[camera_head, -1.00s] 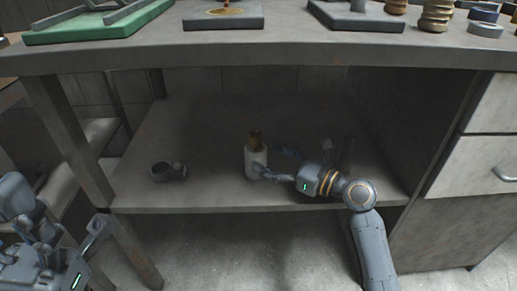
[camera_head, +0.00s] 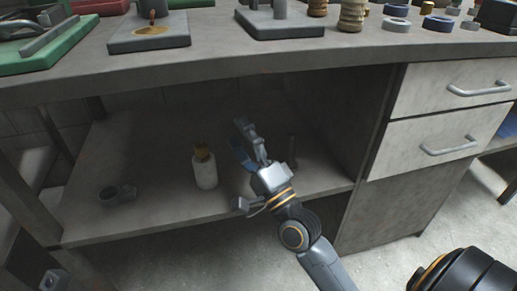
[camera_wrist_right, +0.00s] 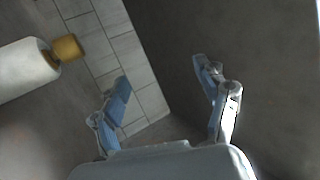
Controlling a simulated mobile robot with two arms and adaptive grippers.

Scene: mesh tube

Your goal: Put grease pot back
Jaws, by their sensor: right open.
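The grease pot (camera_head: 204,172), a white cylinder with a brown-gold top, stands upright on the shelf under the workbench. In the right wrist view the pot (camera_wrist_right: 25,68) lies at the left edge, outside the fingers. My right gripper (camera_head: 241,140) is to the right of the pot, apart from it, reaching over the shelf. Its two fingers (camera_wrist_right: 161,75) are spread with nothing between them. Only a small grey part of my left gripper (camera_head: 54,280) shows at the lower left edge; its fingers cannot be made out.
A dark round cup-like part (camera_head: 109,196) lies on the shelf (camera_head: 150,210) left of the pot. A thin dark upright thing (camera_head: 292,150) stands right of my gripper. The bench top (camera_head: 240,58) overhangs; drawers (camera_head: 440,145) stand at right. The shelf between cup and pot is clear.

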